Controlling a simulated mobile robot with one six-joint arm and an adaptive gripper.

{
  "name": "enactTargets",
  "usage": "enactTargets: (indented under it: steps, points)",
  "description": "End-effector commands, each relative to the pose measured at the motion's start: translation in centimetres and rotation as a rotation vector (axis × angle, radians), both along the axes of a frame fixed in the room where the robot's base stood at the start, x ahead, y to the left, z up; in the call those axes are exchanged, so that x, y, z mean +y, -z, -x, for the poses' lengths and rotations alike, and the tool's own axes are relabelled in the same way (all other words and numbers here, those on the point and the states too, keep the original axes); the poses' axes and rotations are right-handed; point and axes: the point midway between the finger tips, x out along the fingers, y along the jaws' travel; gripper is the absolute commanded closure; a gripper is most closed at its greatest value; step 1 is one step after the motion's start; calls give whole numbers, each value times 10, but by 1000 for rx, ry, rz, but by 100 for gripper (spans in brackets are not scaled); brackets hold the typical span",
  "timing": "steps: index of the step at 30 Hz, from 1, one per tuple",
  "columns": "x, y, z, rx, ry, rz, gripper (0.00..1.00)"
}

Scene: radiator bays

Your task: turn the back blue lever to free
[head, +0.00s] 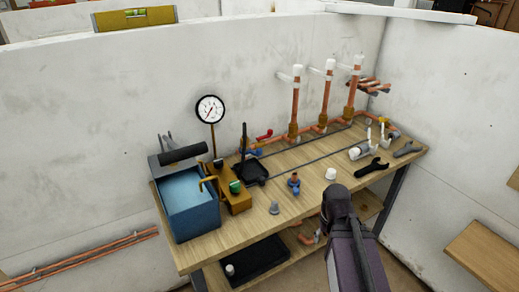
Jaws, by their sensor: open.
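A small blue lever (254,152) shows at the back of the wooden bench, by the wall end of the copper pipe run. It is partly hidden by dark tools in front of it, and I cannot tell its exact angle. A red lever (264,134) sits just above and right of it. Another blue-handled fitting (294,184) stands nearer the front of the bench. My dark arm rises at the lower right, in front of the bench edge, well away from the back blue lever. I cannot make out my gripper's fingers.
Three upright copper pipes (327,97) rise at the back. A black wrench (372,167), white cup (331,174) and grey fitting (275,208) lie about. White walls enclose the bench.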

Motion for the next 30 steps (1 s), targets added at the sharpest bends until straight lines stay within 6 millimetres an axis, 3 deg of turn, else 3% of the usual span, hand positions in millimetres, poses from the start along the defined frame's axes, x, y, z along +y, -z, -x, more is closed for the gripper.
enactTargets:
  steps: [11, 30]
  points:
    - [21, -46, -41, 0, 91, 0, 32]
    - [99, -160, -148, 0, 363, 0, 32]
